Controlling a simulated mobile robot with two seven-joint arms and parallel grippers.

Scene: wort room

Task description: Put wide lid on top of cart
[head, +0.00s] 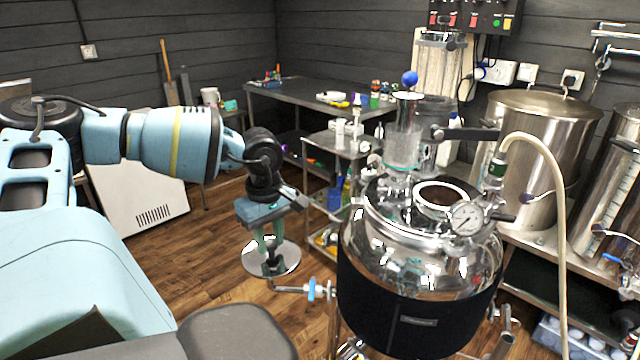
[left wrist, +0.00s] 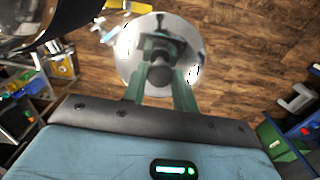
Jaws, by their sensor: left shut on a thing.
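The wide lid (head: 290,260) is a round, shiny steel disc with a dark knob. It hangs roughly level above the wood floor, left of the big reactor vessel. My left gripper (head: 268,250) points down and is shut on the lid's knob. The left wrist view shows the lid (left wrist: 130,52) under the two green fingers of the gripper (left wrist: 160,70). The cart (head: 325,142) is a small steel shelf trolley behind the lid, with white containers on its top and more items on lower shelves. My right gripper is not in view.
The glass-and-steel vessel (head: 400,320) with a dark jacket stands close on the right; its blue-handled valve (head: 312,289) sticks out near the lid. A dark workbench (head: 290,92) stands behind the cart. A white panel (head: 150,205) leans at left. Floor around the lid is partly clear.

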